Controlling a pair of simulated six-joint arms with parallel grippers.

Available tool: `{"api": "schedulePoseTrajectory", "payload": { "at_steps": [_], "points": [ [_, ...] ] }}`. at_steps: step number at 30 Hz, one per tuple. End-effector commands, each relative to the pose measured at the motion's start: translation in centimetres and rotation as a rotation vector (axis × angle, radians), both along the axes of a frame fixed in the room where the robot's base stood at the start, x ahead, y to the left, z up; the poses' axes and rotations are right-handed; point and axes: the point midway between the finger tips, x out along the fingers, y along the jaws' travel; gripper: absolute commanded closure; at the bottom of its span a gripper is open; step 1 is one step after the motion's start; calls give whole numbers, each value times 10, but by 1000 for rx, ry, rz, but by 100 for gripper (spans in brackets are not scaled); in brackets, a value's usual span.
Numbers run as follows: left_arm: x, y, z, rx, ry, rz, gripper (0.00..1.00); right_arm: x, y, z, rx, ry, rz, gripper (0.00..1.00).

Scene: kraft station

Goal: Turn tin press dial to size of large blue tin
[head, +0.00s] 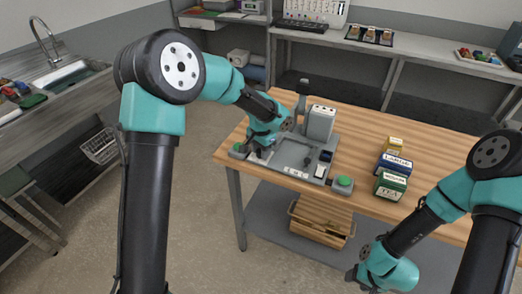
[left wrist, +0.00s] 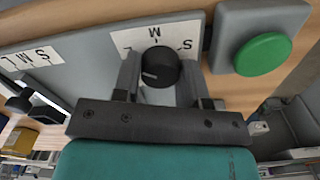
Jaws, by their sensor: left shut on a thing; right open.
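The tin press (head: 293,153) stands on the wooden table with its grey tray and upright block. Its black dial (left wrist: 160,67) fills the middle of the left wrist view, on a white label (left wrist: 126,38) with letters S and M readable. A pale mark shows on the dial's lower left side. My left gripper (head: 257,153) is shut on the dial, one finger on each side, also seen in the left wrist view (left wrist: 160,75). The large blue tin (head: 394,163) stands right of the press. My right gripper (head: 362,275) is open and empty, in front of the table.
A green tea tin (head: 390,187) and a small yellow tin (head: 394,145) stand beside the blue tin. A green button (left wrist: 262,54) sits close to the dial; another green button (head: 343,183) is at the press's front right. A wooden crate (head: 319,225) is below the table.

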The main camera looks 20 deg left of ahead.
Motion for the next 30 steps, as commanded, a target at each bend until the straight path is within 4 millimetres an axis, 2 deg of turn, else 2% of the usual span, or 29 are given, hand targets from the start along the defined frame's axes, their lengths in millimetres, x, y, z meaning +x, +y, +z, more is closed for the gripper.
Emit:
{"api": "schedulePoseTrajectory", "payload": {
  "at_steps": [7,20,21,28,30],
  "points": [
    [0,0,0,0,-1,75,84,0,0,0,0,0,0,45],
    [0,0,1,0,-1,86,84,0,0,0,0,0,0,45],
    [0,0,1,0,-1,86,57,0,0,0,0,0,0,45],
    [0,0,0,0,-1,85,35,0,0,0,0,0,0,45],
    [0,0,0,0,-1,85,35,0,0,0,0,0,0,45]
  ]
}}
